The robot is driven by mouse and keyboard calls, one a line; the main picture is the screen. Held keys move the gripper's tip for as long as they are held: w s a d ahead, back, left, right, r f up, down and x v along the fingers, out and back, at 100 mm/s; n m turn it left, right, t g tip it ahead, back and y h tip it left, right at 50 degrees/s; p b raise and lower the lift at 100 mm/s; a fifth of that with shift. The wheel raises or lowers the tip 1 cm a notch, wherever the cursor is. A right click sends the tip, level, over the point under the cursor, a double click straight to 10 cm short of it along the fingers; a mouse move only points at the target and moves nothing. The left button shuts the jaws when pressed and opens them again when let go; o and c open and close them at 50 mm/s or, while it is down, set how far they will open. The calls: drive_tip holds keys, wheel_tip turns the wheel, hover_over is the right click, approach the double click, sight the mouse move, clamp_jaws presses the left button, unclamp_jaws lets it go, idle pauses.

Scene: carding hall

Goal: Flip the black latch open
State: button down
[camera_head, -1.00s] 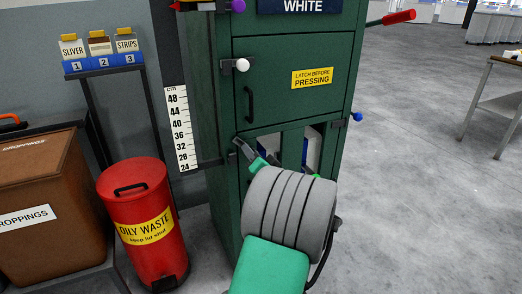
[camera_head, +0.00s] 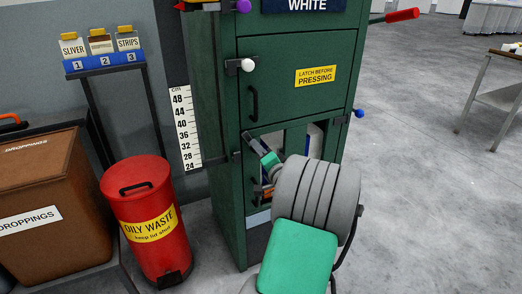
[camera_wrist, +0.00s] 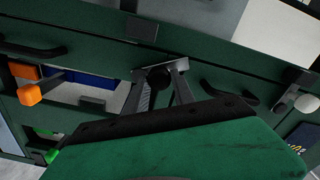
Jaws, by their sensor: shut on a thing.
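In the wrist view, my gripper (camera_wrist: 160,82) has its two fingers closed about the black latch's round knob (camera_wrist: 158,76), at the edge of a green panel. In the head view, my gripper (camera_head: 250,139) is at the left side of the green cabinet (camera_head: 290,70), just below the upper door's black handle. My gripper and forearm hide most of the black latch there, so its angle is hard to tell.
A latch with a white knob (camera_head: 248,65) is above, and a blue knob (camera_head: 359,113) is on the cabinet's right. An orange knob (camera_wrist: 28,93) shows in the wrist view. A red oily-waste bin (camera_head: 145,215) stands left.

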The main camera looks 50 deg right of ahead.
drive_tip(key=c, duration=1.1)
unclamp_jaws()
drive_tip(key=v, duration=0.7)
drive_tip(key=shift+s, duration=0.4)
